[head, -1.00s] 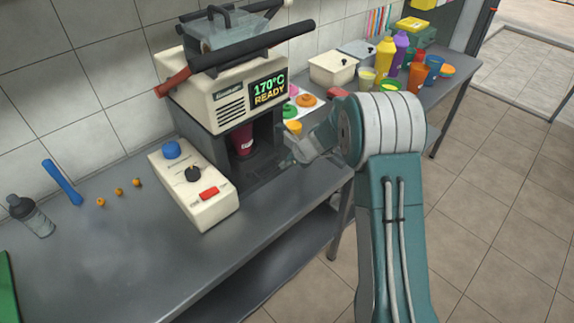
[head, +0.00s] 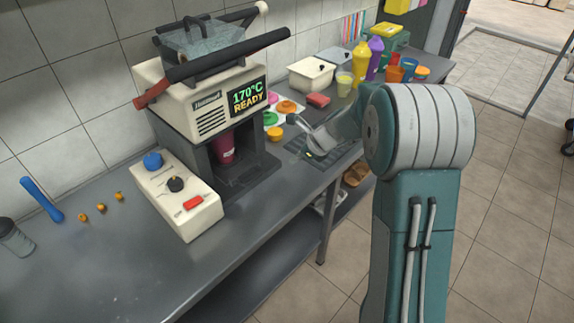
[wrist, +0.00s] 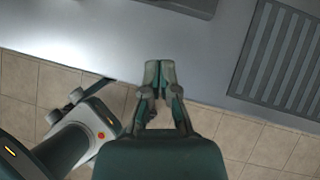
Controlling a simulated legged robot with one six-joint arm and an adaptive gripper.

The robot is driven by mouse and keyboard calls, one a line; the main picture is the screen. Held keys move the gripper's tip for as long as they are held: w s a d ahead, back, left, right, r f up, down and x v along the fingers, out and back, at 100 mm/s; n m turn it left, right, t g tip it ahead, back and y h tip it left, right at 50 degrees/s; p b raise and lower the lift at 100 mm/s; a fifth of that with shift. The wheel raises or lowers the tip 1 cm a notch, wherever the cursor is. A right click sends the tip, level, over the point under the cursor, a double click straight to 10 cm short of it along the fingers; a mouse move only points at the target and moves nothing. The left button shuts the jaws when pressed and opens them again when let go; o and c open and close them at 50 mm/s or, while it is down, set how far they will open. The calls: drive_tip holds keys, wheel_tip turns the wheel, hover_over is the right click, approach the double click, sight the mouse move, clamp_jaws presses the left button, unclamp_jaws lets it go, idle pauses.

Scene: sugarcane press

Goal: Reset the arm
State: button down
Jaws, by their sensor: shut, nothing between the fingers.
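My gripper (wrist: 160,75) is shut and empty in the wrist view, its fingers close together above the counter's edge. In the head view my arm is folded at the right, and its gripper end (head: 294,120) shows small to the right of the press. The fingertips are hard to make out there. The cream press (head: 208,108) reads 170°C READY, and a dark red cup (head: 223,148) stands upright in its bay. The gripper is apart from both press and cup.
The grey counter (head: 110,255) runs along the tiled wall. A control box (head: 178,195) sits in front of the press. A drip grate (wrist: 280,60) lies right of my gripper. Open floor lies right.

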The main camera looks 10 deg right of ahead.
drive_tip(key=shift+s+d+r, duration=0.15)
drive_tip(key=shift+s+r, duration=0.05)
drive_tip(key=shift+r, duration=0.2)
drive_tip(key=s+a+r+n+h, duration=0.2)
drive_tip(key=s+r+n, duration=1)
drive_tip(key=s, duration=0.2)
drive_tip(key=s+d+r+n+h, duration=0.1)
drive_tip(key=s+n+h, duration=0.1)
drive_tip(key=s+n, duration=0.4)
drive_tip(key=s+d+r+n+t+h, duration=0.1)
drive_tip(key=s+r+n+h, duration=0.1)
drive_tip(key=s+n, duration=0.5)
drive_tip(key=s, duration=0.6)
drive_tip(key=shift+d, duration=0.25)
